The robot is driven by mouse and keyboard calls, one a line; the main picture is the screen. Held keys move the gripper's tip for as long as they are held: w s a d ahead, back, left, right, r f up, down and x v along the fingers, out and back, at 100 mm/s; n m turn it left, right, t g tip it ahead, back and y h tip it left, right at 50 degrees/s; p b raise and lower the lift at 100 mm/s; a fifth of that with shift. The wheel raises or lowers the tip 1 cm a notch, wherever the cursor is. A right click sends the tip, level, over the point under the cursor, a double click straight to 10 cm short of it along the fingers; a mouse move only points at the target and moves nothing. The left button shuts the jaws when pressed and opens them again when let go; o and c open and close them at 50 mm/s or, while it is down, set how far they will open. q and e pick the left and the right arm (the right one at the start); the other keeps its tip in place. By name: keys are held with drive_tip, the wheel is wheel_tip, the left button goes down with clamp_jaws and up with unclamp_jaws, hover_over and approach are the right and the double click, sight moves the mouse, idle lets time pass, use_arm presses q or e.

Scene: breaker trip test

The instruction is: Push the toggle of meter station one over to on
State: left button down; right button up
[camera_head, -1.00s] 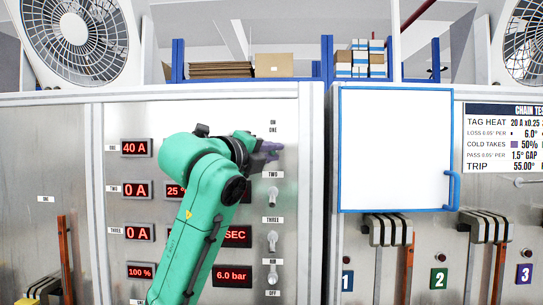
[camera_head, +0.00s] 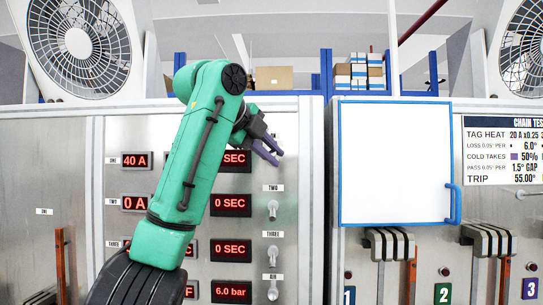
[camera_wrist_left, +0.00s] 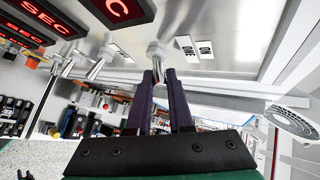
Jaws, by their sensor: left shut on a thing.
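The toggle of meter station one (camera_wrist_left: 156,50) shows in the left wrist view as a pale round base on the panel, beside the ON and ONE labels (camera_wrist_left: 195,48). My left gripper (camera_wrist_left: 160,82) is at this toggle. Its two dark purple fingers are shut on the lever, which is mostly hidden between them, so I cannot tell its tilt. In the head view the left gripper (camera_head: 268,151) is at the panel above toggle two (camera_head: 272,208), and it covers most of toggle one. My right gripper is not in view.
Toggle three (camera_head: 272,255) and the air toggle (camera_head: 272,291) sit below in the same column. Red displays such as 40 A (camera_head: 136,160) are left of them. A blue-framed white board (camera_head: 395,165) is to the right. My green arm hides part of the panel.

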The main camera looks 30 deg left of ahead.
use_arm(q)
drive_tip(key=shift+f, duration=0.1)
idle(0.3)
drive_tip(key=c, duration=1.1)
unclamp_jaws()
drive_tip(key=shift+w+d, duration=0.1)
drive_tip(key=shift+w, duration=0.1)
drive_tip(key=b+v, duration=0.1)
drive_tip(key=v, duration=1.3)
drive_tip(key=shift+s+r, duration=0.25)
drive_tip(key=shift+s, duration=0.05)
drive_tip(key=shift+w, duration=0.25)
drive_tip(key=shift+s, duration=0.2)
